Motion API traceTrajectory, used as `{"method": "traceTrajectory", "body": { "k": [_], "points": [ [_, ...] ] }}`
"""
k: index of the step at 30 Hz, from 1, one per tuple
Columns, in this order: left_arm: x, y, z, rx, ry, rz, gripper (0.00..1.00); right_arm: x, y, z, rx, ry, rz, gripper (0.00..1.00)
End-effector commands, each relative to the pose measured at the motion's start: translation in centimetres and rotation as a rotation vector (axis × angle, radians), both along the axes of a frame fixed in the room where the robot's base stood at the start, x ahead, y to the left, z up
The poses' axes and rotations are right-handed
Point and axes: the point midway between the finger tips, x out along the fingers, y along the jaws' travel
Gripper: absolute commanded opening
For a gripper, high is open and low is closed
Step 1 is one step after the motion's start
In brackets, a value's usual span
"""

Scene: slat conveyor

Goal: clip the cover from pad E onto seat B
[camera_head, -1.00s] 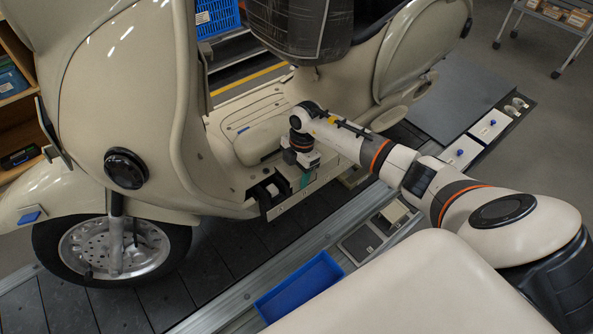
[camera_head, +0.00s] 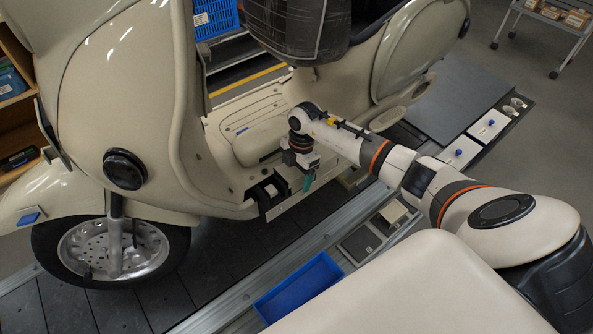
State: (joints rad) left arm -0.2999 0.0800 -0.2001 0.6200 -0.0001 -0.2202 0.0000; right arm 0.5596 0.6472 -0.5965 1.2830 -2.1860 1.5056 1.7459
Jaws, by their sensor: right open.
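My right gripper (camera_head: 308,183) hangs from its arm beside the edge of the scooter's floorboard, with teal fingertips pointing down. It is open, and I see nothing between its fingers. Just left of it, an opening with dark and white parts (camera_head: 268,189) shows in the floorboard's side; I cannot tell which seat it is. White plates with blue knobs (camera_head: 461,152) (camera_head: 490,124) lie on the side rail at the right. A dark pad (camera_head: 360,243) and a pale square piece (camera_head: 393,212) lie nearer. Pad and seat letters are too small to read. My left gripper is out of view.
The cream scooter (camera_head: 130,90) stands on the dark slat conveyor (camera_head: 215,270). A blue tray (camera_head: 300,287) sits by the near rail. A grey plate (camera_head: 455,95) lies behind the rail, and a cart (camera_head: 545,20) stands at the back right.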

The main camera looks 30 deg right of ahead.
Motion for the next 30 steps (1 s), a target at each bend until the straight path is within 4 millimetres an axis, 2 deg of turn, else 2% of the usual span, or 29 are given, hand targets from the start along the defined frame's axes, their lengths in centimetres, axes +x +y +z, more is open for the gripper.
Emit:
{"method": "traceTrajectory", "body": {
  "k": [4,12,18,22,30],
  "points": [
    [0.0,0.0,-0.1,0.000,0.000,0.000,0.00,0.7,-0.4,2.3,0.000,-0.024,-0.003,0.85],
    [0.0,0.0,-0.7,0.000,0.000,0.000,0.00,0.4,-1.2,7.9,0.000,-0.020,-0.001,0.85],
    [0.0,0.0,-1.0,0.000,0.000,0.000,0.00,0.2,-1.7,10.9,-0.001,-0.012,-0.002,0.85],
    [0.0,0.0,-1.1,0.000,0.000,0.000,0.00,0.1,-1.8,11.8,0.001,-0.009,-0.001,0.85],
    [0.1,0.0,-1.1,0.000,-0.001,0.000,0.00,0.1,-1.8,12.0,0.000,-0.006,-0.001,0.85]
  ]
}}
